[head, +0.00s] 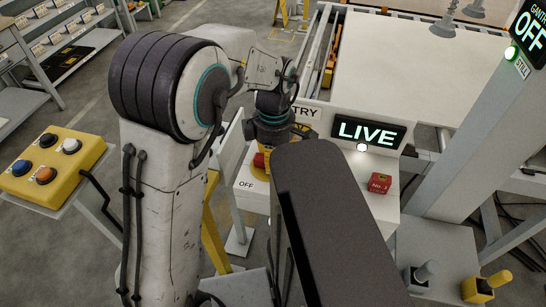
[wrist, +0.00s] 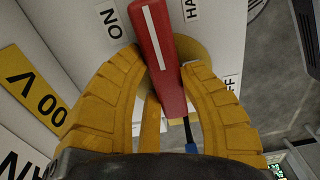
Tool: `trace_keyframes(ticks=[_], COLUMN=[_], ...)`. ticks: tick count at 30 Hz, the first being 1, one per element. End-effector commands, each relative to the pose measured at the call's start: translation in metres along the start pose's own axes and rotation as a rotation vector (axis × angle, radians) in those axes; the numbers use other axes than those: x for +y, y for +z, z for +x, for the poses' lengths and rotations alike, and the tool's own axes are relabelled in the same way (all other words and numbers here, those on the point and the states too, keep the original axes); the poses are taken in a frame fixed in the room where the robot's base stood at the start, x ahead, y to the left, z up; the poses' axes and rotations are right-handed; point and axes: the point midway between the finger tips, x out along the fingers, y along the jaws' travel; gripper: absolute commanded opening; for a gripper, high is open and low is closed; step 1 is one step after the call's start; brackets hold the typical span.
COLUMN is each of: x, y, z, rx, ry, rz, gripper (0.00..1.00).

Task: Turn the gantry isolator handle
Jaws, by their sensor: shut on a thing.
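The isolator handle (wrist: 160,60) is a red bar with a white stripe, on a round yellow base (wrist: 193,50). It shows in the wrist view, running nearly up and down, its upper end beside the ON label (wrist: 113,24). My gripper (wrist: 164,72) has yellow ribbed fingers, one on each side of the bar, shut on it. The OFF label is partly covered by the right finger. In the head view my arm hides most of the handle and gripper in front of the cabinet (head: 252,195). The lit sign (head: 367,132) on it reads LIVE.
A red No. 2 block (head: 380,183) sits on the cabinet's right. A post with a screen reading OFF (head: 530,32) stands at right. A yellow button box (head: 52,168) is at left. A blue-tipped item (wrist: 190,135) shows beyond the handle.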

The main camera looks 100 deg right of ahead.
Motion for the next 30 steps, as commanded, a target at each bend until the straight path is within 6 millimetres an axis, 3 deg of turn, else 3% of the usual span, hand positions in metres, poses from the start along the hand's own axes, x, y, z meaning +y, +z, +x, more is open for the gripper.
trace_keyframes(ticks=[3,4,12,23,30], x=[-0.002,-0.002,-0.001,0.000,0.001], y=[-0.001,-0.001,-0.001,0.000,0.000], z=[0.003,0.003,0.002,-0.004,-0.036], rx=[0.002,0.002,0.001,0.000,-0.001], ry=[-0.010,-0.010,-0.005,0.000,0.004], rz=[-0.004,-0.004,-0.002,-0.001,-0.001], gripper=[0.00,0.38,0.62,0.64,0.64])
